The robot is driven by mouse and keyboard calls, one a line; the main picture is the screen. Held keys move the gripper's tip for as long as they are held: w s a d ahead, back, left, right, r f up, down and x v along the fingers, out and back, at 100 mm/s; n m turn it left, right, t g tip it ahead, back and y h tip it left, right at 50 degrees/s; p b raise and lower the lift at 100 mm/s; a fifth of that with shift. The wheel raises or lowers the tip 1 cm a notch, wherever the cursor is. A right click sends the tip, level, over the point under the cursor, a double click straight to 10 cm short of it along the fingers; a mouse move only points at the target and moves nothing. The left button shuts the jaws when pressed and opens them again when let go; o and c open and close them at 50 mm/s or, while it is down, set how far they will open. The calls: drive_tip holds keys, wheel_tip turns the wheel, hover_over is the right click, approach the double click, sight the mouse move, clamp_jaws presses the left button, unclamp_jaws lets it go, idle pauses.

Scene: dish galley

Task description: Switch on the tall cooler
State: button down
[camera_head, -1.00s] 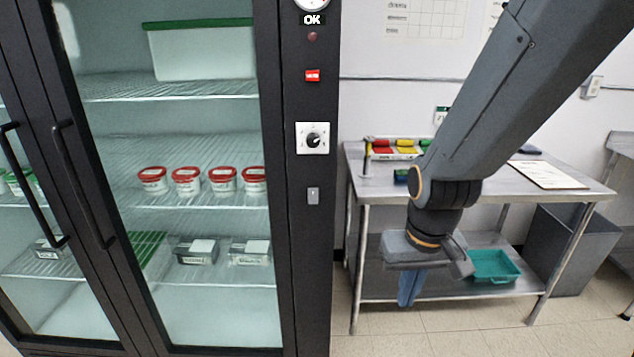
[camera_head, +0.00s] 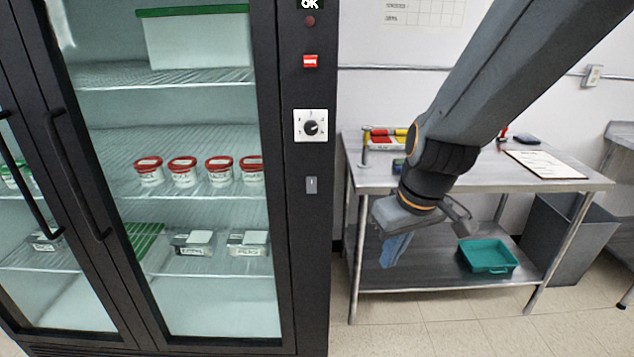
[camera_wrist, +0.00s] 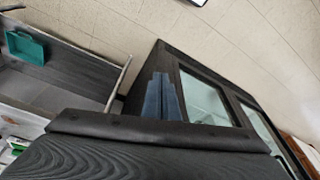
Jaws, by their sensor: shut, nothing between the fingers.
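The tall cooler (camera_head: 292,260) is a black cabinet with glass doors on the left of the head view. My gripper (camera_head: 393,251) is right of the post, below the grey switch's height, apart from the cooler. Its blue fingers are together and empty. In the wrist view the fingers (camera_wrist: 162,98) show in front of the cooler's dark body (camera_wrist: 190,52); the post's controls cannot be made out there.
A steel table (camera_head: 470,180) stands right of the cooler behind my arm, with coloured items and a clipboard (camera_head: 545,164) on top. A teal tray (camera_head: 488,256) lies on its lower shelf. A grey bin (camera_head: 570,240) stands farther right. The floor in front is clear.

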sight(316, 179)
drive_tip(key=w+a+r+n+t+y+b, duration=0.1)
drive_tip(key=w+a+r+n, duration=0.3)
drive_tip(key=w+r+n, duration=0.1)
drive_tip(key=w+a+r+n+t+y+b, duration=0.1)
drive_tip(key=w+a+r+n+t+y, duration=0.1)
drive_tip(key=w+a+r+n, duration=0.3)
wheel_tip(316, 179, up, 3)
drive_tip(key=shift+a+r+n+t+y, duration=0.2)
drive_tip(key=shift+a+n+t+y, duration=0.1)
drive_tip(key=shift+n, duration=0.8)
drive_tip(key=shift+w+a+f+p, duration=0.45)
drive_tip(key=shift+w+a+f, duration=0.15)
drive_tip(key=shift+w+f, duration=0.75)
drive_tip(key=shift+w+a+f+p, duration=0.4)
drive_tip(key=shift+w+a+f, duration=0.2)
drive_tip(key=shift+w+f, duration=0.75)
drive_tip(key=shift+w+a+f+p, duration=0.55)
drive_tip(key=shift+w+f, duration=0.4)
drive_tip(key=shift+w, duration=0.8)
